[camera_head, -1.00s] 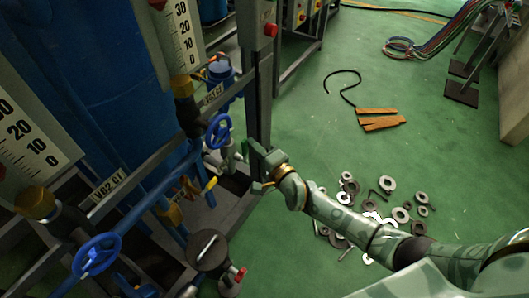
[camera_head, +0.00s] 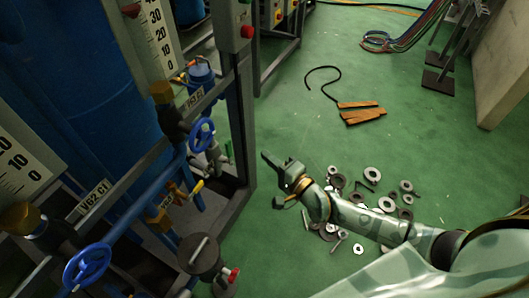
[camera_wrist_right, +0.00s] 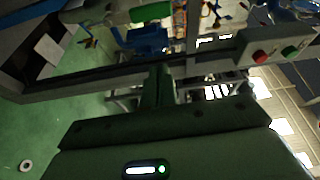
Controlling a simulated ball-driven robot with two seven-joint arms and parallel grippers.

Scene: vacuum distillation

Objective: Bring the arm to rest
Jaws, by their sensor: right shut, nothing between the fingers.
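My right arm comes in from the lower right in the head view. Its gripper (camera_head: 269,160) is shut and empty, held in the air over the green floor, just right of the grey rack post. The right wrist view shows the shut fingers (camera_wrist_right: 158,85) with nothing between them. The gripper is clear of the blue valve wheel (camera_head: 201,134) and of the rack. My left gripper is not in view.
The rack's grey post (camera_head: 242,120) and blue pipes stand left of the gripper. Loose washers and bolts (camera_head: 372,174) lie on the floor behind the forearm. Orange-brown pieces (camera_head: 362,114) and a black cable (camera_head: 322,71) lie farther off. Open green floor lies to the right.

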